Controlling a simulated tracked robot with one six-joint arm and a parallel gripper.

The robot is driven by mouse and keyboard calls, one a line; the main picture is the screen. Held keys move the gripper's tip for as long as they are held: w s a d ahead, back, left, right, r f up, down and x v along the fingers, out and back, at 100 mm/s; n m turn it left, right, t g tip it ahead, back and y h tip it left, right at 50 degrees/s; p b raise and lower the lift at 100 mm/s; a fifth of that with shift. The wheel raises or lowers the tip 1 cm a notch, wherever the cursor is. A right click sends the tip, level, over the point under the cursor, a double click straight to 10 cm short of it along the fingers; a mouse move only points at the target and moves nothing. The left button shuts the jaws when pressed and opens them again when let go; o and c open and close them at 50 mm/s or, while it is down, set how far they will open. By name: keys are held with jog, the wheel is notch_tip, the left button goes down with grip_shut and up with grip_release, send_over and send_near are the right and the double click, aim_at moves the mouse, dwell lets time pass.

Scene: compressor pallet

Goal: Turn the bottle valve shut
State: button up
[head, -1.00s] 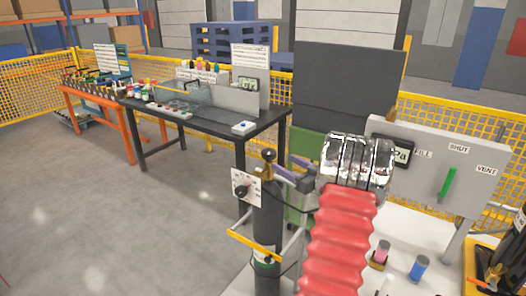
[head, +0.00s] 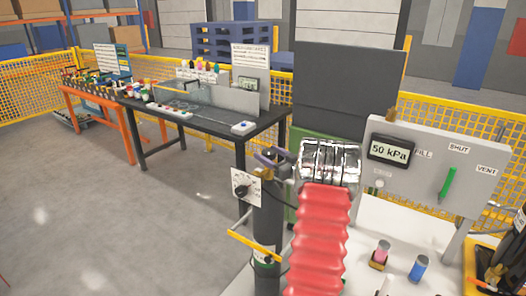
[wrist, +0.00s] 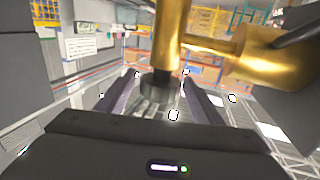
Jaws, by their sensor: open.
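The dark gas bottle (head: 267,225) stands upright left of my red-sleeved arm in the head view. Its brass valve (head: 263,174) is on top. My gripper (head: 268,158) is at the valve's top, with its fingers over where the black knob is, so the knob is hidden there. In the wrist view the brass valve body (wrist: 172,35) and the dark knob (wrist: 158,85) show. The knob is between the two open fingers of my gripper (wrist: 160,88), with apparent gaps on both sides. I cannot tell whether either finger touches it.
A white dial plate (head: 244,187) and a yellow bar (head: 254,246) are by the bottle. A grey panel (head: 425,150) at right has a green lever (head: 448,185) and a gauge (head: 389,151) reading 50 kPa. A black table (head: 205,118) stands behind. The left floor is clear.

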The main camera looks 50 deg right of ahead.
jog(key=shift+w+d, duration=0.15)
jog(key=shift+w, duration=0.8)
jog(key=shift+w+d, duration=0.15)
jog(key=shift+w, duration=0.8)
jog(key=c, duration=0.9)
jog(key=shift+d, duration=0.2)
jog(key=shift+c, duration=0.7)
jog(key=shift+a, duration=0.15)
